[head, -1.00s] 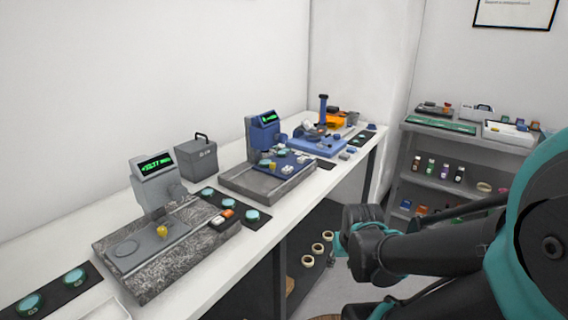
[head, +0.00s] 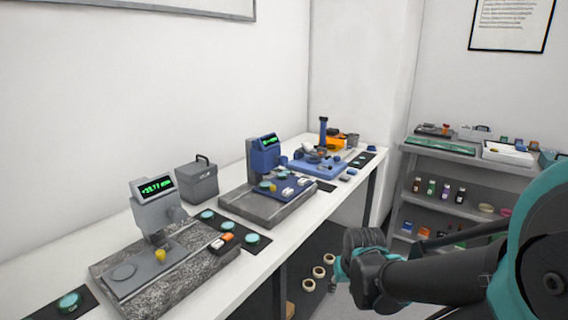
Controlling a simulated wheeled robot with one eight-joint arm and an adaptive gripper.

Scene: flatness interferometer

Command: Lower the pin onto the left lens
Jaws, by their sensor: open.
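Two gauge stations stand on the long white bench. The left one has a grey head with a green-lit display (head: 157,187), a yellow knob (head: 160,255) and a grey plate on a speckled stone base (head: 128,292). The right one has a blue head (head: 264,152) over a blue plate on a grey base (head: 262,207). A small teal disc (head: 265,185) lies on that plate. The pins are too small to make out, and I cannot tell which disc is the left lens.
Teal discs lie on a dark mat between the stations, one of them near the bench's front edge (head: 252,239). Another disc (head: 70,301) is at the lower left. A grey box (head: 197,184) stands behind. A shelf (head: 455,203) with bottles stands at right.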

